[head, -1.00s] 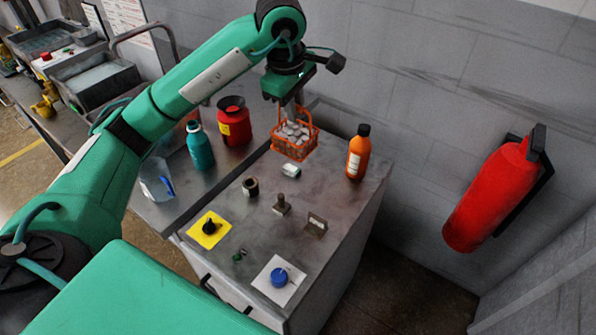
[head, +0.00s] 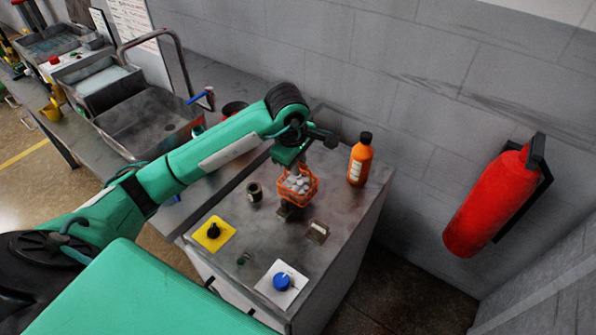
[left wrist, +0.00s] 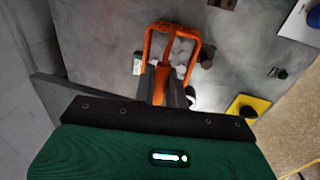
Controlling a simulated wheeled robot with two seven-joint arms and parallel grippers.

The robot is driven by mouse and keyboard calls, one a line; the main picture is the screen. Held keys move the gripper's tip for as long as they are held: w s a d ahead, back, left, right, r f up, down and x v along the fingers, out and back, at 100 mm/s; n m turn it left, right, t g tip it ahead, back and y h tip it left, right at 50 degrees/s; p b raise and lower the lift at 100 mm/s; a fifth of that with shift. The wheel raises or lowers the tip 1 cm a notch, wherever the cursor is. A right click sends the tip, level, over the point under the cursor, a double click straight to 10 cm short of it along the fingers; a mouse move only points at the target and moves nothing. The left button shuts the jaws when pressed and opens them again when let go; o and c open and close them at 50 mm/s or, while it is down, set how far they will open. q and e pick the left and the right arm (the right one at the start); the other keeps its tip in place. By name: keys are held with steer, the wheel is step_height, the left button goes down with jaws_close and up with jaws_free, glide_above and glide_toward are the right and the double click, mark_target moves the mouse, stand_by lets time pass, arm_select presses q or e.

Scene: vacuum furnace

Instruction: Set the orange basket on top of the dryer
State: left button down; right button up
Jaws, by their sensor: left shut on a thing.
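The orange basket (head: 312,193) holds several pale grey pieces. My left gripper (head: 292,166) is shut on its handle, above it. The basket is over the middle of the top of the grey metal cabinet (head: 345,240), which I take to be the dryer. I cannot tell if the basket touches that top. In the left wrist view the basket (left wrist: 198,52) hangs beyond my left gripper's fingers (left wrist: 165,85). The basket partly hides a small upright fitting (head: 286,212) on the top. My right gripper is not in view.
An orange bottle (head: 360,163) stands right of the basket. A dark cup (head: 254,190), a small bracket (head: 318,231), a yellow plate with black knob (head: 213,234) and a blue knob (head: 282,281) are on the top. A red extinguisher (head: 487,202) hangs on the wall.

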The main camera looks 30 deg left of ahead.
mark_target(299, 180)
arm_select(q)
step_height(299, 180, down, 3)
steer(key=shift+p, duration=0.4)
steer(key=shift+f, duration=0.2)
steer(key=shift+f, duration=0.1)
steer(key=shift+f, duration=0.1)
steer(key=c, duration=1.4)
jaws_free()
steer(key=shift+c, duration=0.2)
